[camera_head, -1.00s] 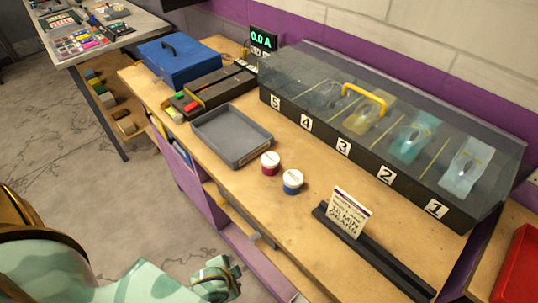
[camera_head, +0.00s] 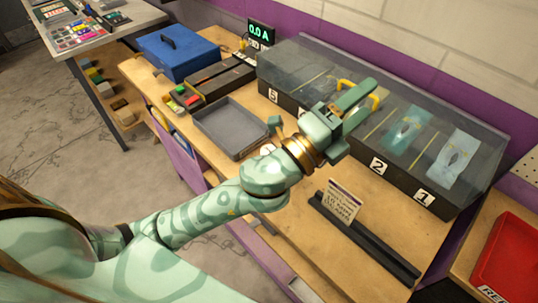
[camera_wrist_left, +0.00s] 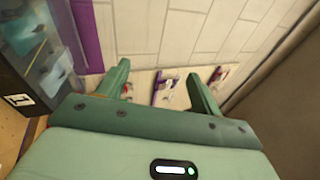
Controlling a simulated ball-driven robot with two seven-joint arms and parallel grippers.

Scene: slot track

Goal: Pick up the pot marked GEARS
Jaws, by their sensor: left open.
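The top of one small white-lidded pot (camera_head: 267,150) shows just behind my left arm, beside the grey tray. The rest of it is hidden by the arm, and no marking can be read. A second pot is hidden. No GEARS label can be made out. My left gripper (camera_head: 360,103) is open and empty, held high over the table in front of the long clear-lidded case. In the left wrist view its two spread fingers (camera_wrist_left: 160,85) have only wall and a distant board between them. My right gripper is not in view.
The clear-lidded case (camera_head: 440,195) with a yellow handle and numbered slots lines the back. A grey tray (camera_head: 225,140) lies left of my arm. A black rail with a card (camera_head: 342,202) is in front. A red tray (camera_head: 510,255) is at the right, a blue box (camera_head: 178,58) at the left.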

